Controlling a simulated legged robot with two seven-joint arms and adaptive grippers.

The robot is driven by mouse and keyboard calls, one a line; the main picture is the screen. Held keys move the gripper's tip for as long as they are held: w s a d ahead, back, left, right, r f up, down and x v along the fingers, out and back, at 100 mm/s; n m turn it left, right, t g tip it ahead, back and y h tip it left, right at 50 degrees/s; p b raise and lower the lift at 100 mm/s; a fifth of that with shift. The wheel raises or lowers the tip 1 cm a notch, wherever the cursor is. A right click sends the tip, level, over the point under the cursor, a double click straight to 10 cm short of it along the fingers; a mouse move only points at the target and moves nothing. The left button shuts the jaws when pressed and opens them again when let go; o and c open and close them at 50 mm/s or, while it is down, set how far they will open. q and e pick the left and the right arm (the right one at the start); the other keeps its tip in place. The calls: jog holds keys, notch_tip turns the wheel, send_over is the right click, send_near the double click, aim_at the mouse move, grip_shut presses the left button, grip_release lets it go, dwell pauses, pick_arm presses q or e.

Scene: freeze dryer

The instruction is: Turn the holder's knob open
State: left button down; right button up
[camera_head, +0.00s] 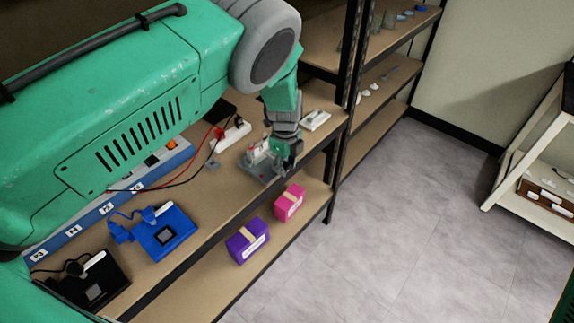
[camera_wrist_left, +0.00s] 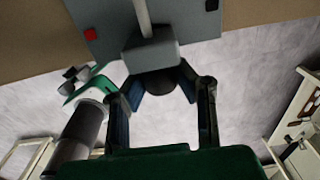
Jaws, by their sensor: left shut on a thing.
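The grey holder (camera_head: 258,166) stands on the middle shelf near its front edge, with a flat grey base. In the left wrist view its base plate (camera_wrist_left: 185,22) has a red spot, and a grey block (camera_wrist_left: 150,55) with a rod sits at the front. The dark round knob (camera_wrist_left: 157,84) is below that block. My left gripper (camera_head: 287,160) reaches down to the front of the holder and hides part of it. In the left wrist view the fingers (camera_wrist_left: 158,88) are closed on the knob from both sides.
A blue device (camera_head: 165,232) and a black device (camera_head: 92,280) lie to the left on the same shelf. A white power strip (camera_head: 231,137) is behind the holder. Purple (camera_head: 247,240) and pink (camera_head: 290,202) boxes sit on the shelf below. The floor (camera_head: 400,220) is clear.

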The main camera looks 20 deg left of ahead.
pick_arm(q)
jog(key=shift+r+t+h+p, duration=0.25)
jog(key=shift+t+h+p, duration=0.15)
jog(key=shift+t+p, duration=0.45)
jog(key=shift+f+t, duration=0.1)
jog(key=shift+t, duration=0.55)
jog(key=shift+a+f+t+h+b, duration=0.15)
jog(key=shift+t+h+b, duration=0.35)
jog(key=shift+t, duration=0.4)
jog(key=shift+t+h+b, duration=0.3)
jog(key=shift+t+b, duration=0.3)
jog(key=shift+t, duration=0.3)
jog(key=c, duration=1.2)
grip_release()
jog(key=shift+s, duration=0.1)
